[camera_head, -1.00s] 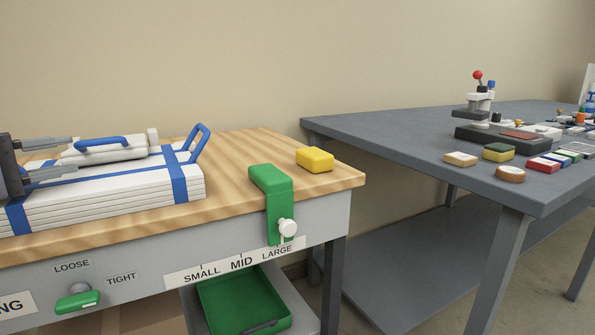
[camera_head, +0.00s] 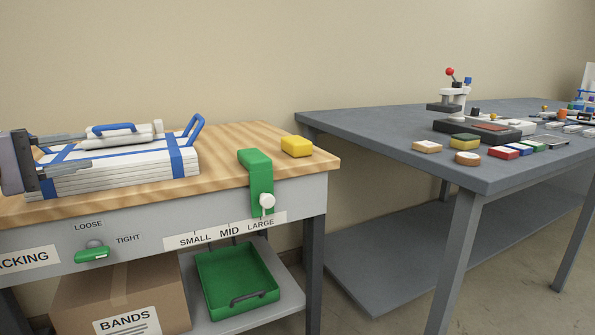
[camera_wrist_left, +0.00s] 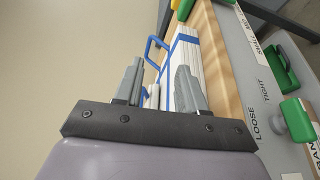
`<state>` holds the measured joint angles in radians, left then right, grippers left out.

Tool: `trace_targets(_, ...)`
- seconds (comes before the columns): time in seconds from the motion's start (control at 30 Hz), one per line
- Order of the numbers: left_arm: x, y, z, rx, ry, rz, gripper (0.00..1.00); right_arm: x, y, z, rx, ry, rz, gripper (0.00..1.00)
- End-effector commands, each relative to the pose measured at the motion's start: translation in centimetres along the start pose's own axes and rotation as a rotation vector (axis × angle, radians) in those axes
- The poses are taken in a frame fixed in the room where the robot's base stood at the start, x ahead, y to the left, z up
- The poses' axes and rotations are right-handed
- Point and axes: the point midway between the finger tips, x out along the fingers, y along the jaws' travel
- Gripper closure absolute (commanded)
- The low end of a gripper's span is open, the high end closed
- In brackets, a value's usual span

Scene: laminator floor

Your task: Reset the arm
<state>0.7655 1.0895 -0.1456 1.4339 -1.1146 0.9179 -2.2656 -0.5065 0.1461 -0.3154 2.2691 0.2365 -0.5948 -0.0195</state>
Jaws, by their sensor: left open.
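My left gripper (camera_head: 68,152) comes in from the left edge of the head view, above the left end of the wooden-topped bench. Its two grey fingers are apart with nothing between them. In the left wrist view the open fingers (camera_wrist_left: 160,85) point toward a white stack bound with blue bands. This banded stack (camera_head: 125,180) lies on the bench, with a white piece with a blue handle (camera_head: 112,130) on top and a blue loop (camera_head: 194,130) at its right end. Whether the fingers touch the stack, I cannot tell. My right gripper does not show.
A green slider (camera_head: 257,172) stands at LARGE on the bench front, with a yellow block (camera_head: 297,146) beside it. A green knob (camera_head: 92,255) is below LOOSE. Below are a green tray (camera_head: 215,295) and a BANDS box (camera_head: 165,290). A grey table (camera_head: 370,135) with several small items stands right.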

Motion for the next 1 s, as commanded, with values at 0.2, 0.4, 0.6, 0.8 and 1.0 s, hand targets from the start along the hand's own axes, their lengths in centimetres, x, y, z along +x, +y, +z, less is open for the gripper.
trace_targets(0.2, 6.0, -6.1, 5.6, -0.612, -0.164, 0.12, 0.6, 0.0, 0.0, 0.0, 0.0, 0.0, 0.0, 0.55)
trace_targets(0.4, 9.2, -12.5, 11.0, -1.406, -0.297, 0.215, 0.6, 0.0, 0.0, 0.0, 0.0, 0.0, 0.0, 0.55)
trace_targets(0.6, 10.1, -20.1, 15.8, -2.335, -0.357, 0.305, 0.6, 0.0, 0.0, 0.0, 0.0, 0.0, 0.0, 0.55)
trace_targets(0.8, 9.2, -28.4, 21.3, 2.911, 0.272, -0.407, 0.6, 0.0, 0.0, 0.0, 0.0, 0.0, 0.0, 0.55)
trace_targets(1.0, 7.0, -35.3, 28.6, 2.035, 0.05, -0.388, 0.6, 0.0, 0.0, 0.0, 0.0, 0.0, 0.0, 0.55)
